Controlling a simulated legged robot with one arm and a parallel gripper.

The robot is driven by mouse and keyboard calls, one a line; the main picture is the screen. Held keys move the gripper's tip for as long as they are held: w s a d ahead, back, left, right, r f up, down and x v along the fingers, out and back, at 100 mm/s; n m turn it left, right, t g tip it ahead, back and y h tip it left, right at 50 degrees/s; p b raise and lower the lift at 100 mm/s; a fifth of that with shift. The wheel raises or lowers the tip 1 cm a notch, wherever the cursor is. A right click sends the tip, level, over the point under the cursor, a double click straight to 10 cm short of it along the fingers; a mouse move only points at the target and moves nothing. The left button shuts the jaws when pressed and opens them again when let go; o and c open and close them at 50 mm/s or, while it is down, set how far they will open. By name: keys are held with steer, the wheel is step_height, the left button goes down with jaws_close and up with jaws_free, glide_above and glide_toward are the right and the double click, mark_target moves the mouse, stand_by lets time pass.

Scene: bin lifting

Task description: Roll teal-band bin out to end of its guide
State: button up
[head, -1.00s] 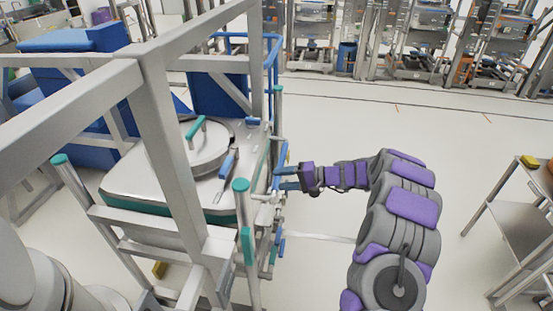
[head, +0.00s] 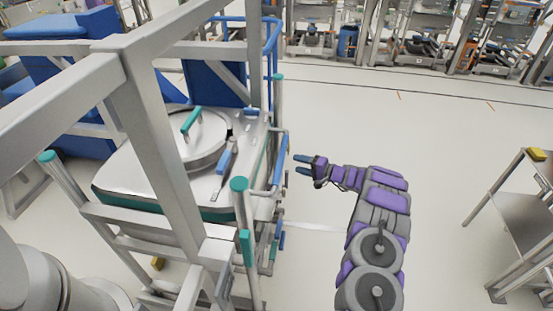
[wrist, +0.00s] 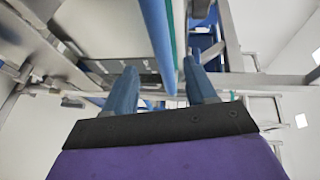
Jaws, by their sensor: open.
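The teal-band bin (head: 125,182) is a silver metal box with a teal band low on its side and a round lid with a teal handle (head: 191,121). It stands inside a grey metal frame at left in the head view. An upright blue bar (head: 279,158) is on its right side. My gripper (head: 297,164) is open and empty, just right of this bar, fingers pointing at it with a small gap. In the wrist view the blue bar (wrist: 158,40) appears between my two fingers (wrist: 162,84). I cannot tell its depth there. The bin's wheels are hidden.
The grey frame (head: 165,140) and teal-capped posts (head: 240,215) stand close around the bin. A pale strip (head: 315,227) runs right from the frame along the floor. A metal table (head: 520,210) stands at right. Floor between is clear.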

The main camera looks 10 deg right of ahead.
steer(key=b+x, duration=0.1)
steer(key=x, duration=1)
steer(key=shift+w, duration=0.2)
steer(key=shift+a, duration=0.1)
jaws_close()
steer(key=shift+f, duration=0.1)
